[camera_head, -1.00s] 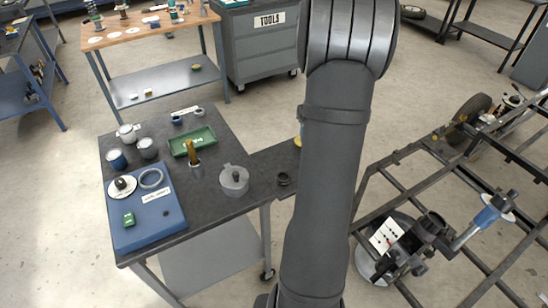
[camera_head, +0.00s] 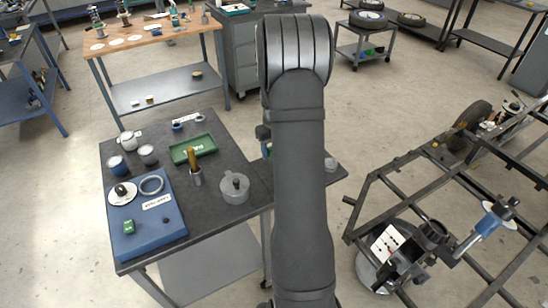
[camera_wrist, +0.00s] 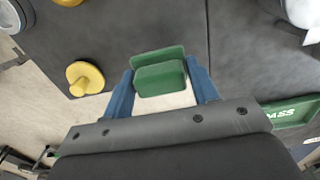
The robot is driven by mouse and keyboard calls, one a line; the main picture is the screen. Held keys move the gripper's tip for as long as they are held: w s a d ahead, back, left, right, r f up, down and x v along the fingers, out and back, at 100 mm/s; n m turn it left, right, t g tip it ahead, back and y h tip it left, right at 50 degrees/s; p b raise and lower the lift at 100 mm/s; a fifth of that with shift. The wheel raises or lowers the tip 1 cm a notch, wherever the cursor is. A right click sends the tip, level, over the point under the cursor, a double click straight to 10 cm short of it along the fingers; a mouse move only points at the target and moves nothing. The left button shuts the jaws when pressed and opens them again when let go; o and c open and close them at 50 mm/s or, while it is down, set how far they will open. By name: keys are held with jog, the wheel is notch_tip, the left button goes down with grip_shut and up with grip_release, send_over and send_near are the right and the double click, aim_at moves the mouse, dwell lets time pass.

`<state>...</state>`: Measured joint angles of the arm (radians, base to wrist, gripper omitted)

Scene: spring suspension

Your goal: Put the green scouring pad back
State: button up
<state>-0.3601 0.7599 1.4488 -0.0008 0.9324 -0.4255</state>
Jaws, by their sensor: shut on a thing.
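In the wrist view my gripper (camera_wrist: 160,82) has its blue fingers closed on a green block (camera_wrist: 160,78), apparently the scouring pad, with a second green face showing behind it. It is held over the gap or edge beside the dark table. In the head view my gripper is mostly hidden behind my arm, with a little green and blue showing left of it. Another small green object (camera_head: 128,226) lies on the blue mat (camera_head: 150,237) at the table's left end; I cannot tell what it is.
A green PASS tray (camera_head: 193,149), a grey lidded pot (camera_head: 234,188), a cup with a brown-handled tool (camera_head: 195,176) and several small pots stand on the dark table (camera_head: 215,215). A yellow knob (camera_wrist: 85,78) shows in the wrist view. A metal frame (camera_head: 440,190) stands at right.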

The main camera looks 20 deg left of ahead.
jog(key=shift+f, duration=2)
jog(key=shift+f, duration=0.1)
jog(key=o, duration=0.9)
jog(key=shift+o, duration=0.2)
notch_tip(320, 180, up, 12)
jog(key=shift+r, duration=0.15)
notch_tip(320, 180, down, 12)
jog(key=shift+r, duration=1.65)
